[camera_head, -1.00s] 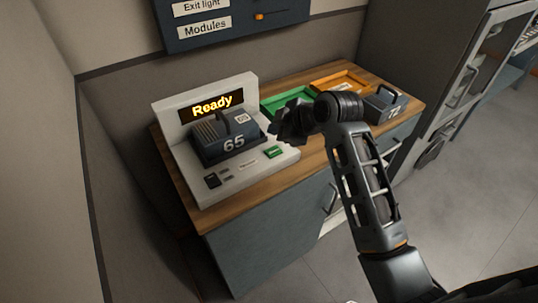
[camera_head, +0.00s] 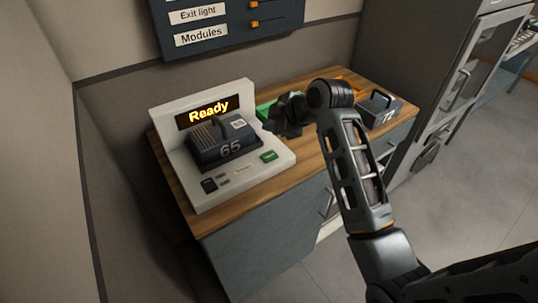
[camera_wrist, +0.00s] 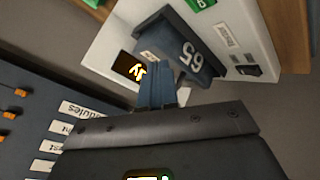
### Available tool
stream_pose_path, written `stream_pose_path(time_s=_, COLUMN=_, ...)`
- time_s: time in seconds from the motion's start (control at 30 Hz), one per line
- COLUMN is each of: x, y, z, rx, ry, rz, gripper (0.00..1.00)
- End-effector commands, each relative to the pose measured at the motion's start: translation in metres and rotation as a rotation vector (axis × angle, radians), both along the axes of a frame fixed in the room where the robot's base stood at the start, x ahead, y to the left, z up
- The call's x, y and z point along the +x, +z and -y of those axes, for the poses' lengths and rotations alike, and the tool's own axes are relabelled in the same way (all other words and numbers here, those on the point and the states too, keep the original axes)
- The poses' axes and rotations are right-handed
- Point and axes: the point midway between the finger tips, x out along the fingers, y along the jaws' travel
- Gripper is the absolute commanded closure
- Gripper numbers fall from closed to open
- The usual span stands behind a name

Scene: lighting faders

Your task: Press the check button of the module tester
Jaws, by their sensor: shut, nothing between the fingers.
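The white module tester (camera_head: 185,160) stands on the left of the wooden counter, its display (camera_head: 208,110) reading "Ready". A dark blue module marked 65 (camera_head: 222,150) sits in it. A green button (camera_head: 268,156) is at its front right; its lettering is too small to read. In the wrist view the tester (camera_wrist: 110,45) lies beyond my fingers, with the green button (camera_wrist: 200,4) at the top edge. My gripper (camera_head: 284,118) is shut and empty, raised beside the tester's right side, apart from the button. In the wrist view my closed fingertips (camera_wrist: 157,88) overlap the tester's lower edge.
A green tray (camera_head: 264,109), partly hidden by my gripper, and an orange tray (camera_head: 352,84) lie behind. A module marked 72 (camera_head: 380,107) stands at the right. A wall panel with sliders (camera_head: 232,24) hangs above the tester. A grey cabinet (camera_head: 400,50) stands right.

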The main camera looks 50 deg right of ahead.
Motion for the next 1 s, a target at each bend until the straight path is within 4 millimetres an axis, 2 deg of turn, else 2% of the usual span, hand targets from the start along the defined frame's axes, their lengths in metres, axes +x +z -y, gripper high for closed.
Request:
stream_pose_path(time_s=0.3, x=0.000, y=-0.046, z=0.000, rx=0.001, ry=-0.001, rz=0.000, gripper=1.00)
stream_pose_path(time_s=0.5, x=0.000, y=-0.068, z=0.000, rx=0.001, ry=0.001, rz=-0.001, gripper=1.00)
stream_pose_path(time_s=0.7, x=0.000, y=-0.077, z=0.000, rx=0.000, ry=0.001, rz=0.001, gripper=1.00)
stream_pose_path(time_s=1.0, x=0.000, y=-0.077, z=0.000, rx=0.000, ry=0.000, rz=0.000, gripper=1.00)
